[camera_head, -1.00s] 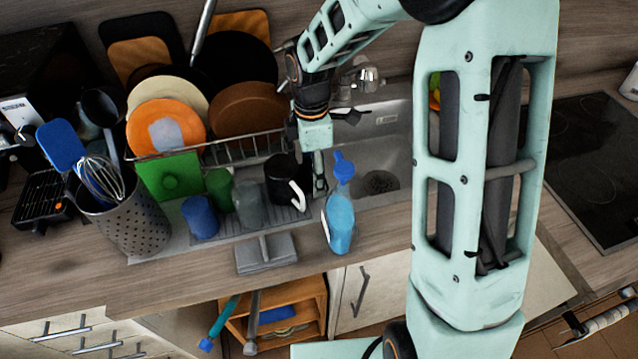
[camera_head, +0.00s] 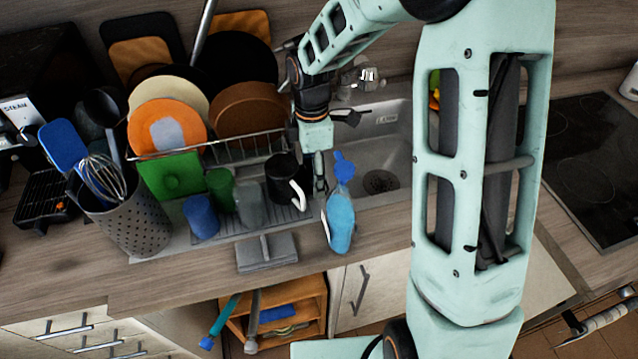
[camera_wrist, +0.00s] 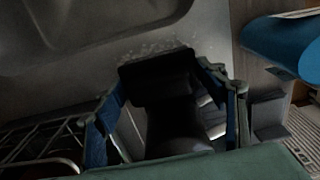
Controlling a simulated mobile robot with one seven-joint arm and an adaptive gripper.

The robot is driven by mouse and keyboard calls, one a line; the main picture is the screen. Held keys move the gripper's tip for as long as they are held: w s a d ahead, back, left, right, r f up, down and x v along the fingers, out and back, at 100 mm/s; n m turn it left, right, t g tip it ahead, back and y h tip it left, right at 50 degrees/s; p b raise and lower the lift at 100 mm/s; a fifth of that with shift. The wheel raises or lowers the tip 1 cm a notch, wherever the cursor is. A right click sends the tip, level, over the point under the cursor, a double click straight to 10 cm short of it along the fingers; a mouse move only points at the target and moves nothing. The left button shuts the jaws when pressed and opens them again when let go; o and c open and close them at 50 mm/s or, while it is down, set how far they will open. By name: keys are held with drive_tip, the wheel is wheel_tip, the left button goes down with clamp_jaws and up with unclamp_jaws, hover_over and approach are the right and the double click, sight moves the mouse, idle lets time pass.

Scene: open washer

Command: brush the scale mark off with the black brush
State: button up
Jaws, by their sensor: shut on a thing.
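My gripper (camera_head: 319,180) points down at the near left edge of the sink, between the dish rack and the blue spray bottle. In the wrist view its fingers (camera_wrist: 168,115) are shut on the black brush (camera_wrist: 158,78), with the wide dark head beyond the fingertips. The scale mark (camera_wrist: 160,48) shows as pale speckles on the grey sink metal, right along the far edge of the brush head. Part of it may be hidden under the head. I cannot tell whether the bristles touch the metal. Neither brush nor mark can be made out clearly in the head view.
The blue spray bottle (camera_head: 341,222) stands on the counter just right of my gripper. A black mug (camera_head: 281,181) with a white handle is close on the left, by the dish rack (camera_head: 245,149) with plates and pans. The faucet (camera_head: 362,78) is behind. The sink (camera_head: 397,150) lies right.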

idle(0.3)
drive_tip(key=shift+w+d+p, duration=0.15)
drive_tip(key=shift+d+p, duration=0.15)
drive_tip(key=shift+d, duration=0.45)
drive_tip(key=shift+w+d+p, duration=0.1)
drive_tip(key=shift+d+p, duration=0.15)
drive_tip(key=shift+d, duration=0.45)
drive_tip(key=shift+a, duration=0.1)
drive_tip(key=shift+s+a+f, duration=0.1)
drive_tip(key=shift+s+a, duration=0.05)
drive_tip(key=shift+a, duration=0.6)
drive_tip(key=shift+s+a, duration=0.15)
drive_tip(key=shift+a, duration=0.55)
wheel_tip(320, 180, up, 7)
drive_tip(key=p, duration=0.5)
